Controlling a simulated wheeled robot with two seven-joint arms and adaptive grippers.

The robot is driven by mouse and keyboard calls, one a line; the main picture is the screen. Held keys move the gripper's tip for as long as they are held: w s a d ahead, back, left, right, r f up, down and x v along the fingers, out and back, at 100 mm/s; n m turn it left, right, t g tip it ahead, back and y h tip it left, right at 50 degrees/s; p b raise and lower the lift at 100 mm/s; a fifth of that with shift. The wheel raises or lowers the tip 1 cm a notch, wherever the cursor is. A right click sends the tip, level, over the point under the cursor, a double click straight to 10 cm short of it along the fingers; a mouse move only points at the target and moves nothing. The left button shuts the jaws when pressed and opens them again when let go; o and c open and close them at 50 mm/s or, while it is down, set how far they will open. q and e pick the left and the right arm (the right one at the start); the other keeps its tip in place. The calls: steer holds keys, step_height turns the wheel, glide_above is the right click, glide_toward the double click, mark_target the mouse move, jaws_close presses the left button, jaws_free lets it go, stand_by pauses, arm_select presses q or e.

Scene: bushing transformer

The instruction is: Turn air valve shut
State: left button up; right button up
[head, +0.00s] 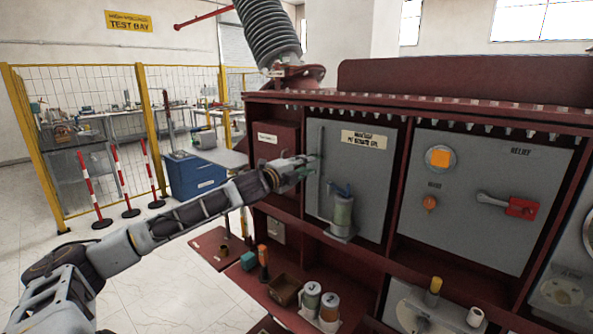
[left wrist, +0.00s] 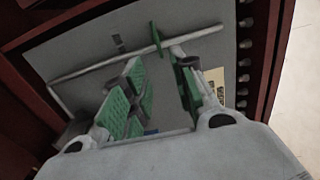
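A grey panel (head: 372,208) with a yellow label stands in the red cabinet. In the left wrist view a thin pipe (left wrist: 90,66) crosses this panel, with a narrow green piece (left wrist: 156,40) on it that looks like a valve handle. I cannot tell its exact turn. My left gripper (head: 309,168) is in front of the panel's left part. In the left wrist view its green-padded fingers (left wrist: 163,88) are apart, with nothing clearly held between them. Whether they touch the pipe or handle I cannot tell. My right gripper is not in view.
A relief panel (head: 470,245) with a red-ended lever is to the right. A lower shelf holds an open box (head: 284,291) and jars (head: 312,297). Open floor lies left.

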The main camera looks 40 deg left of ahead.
arm_select(q)
steer(key=shift+s+d, duration=0.15)
steer(key=shift+s, duration=0.3)
steer(key=shift+s, duration=1.5)
stand_by(0.5)
steer(key=shift+n, duration=0.3)
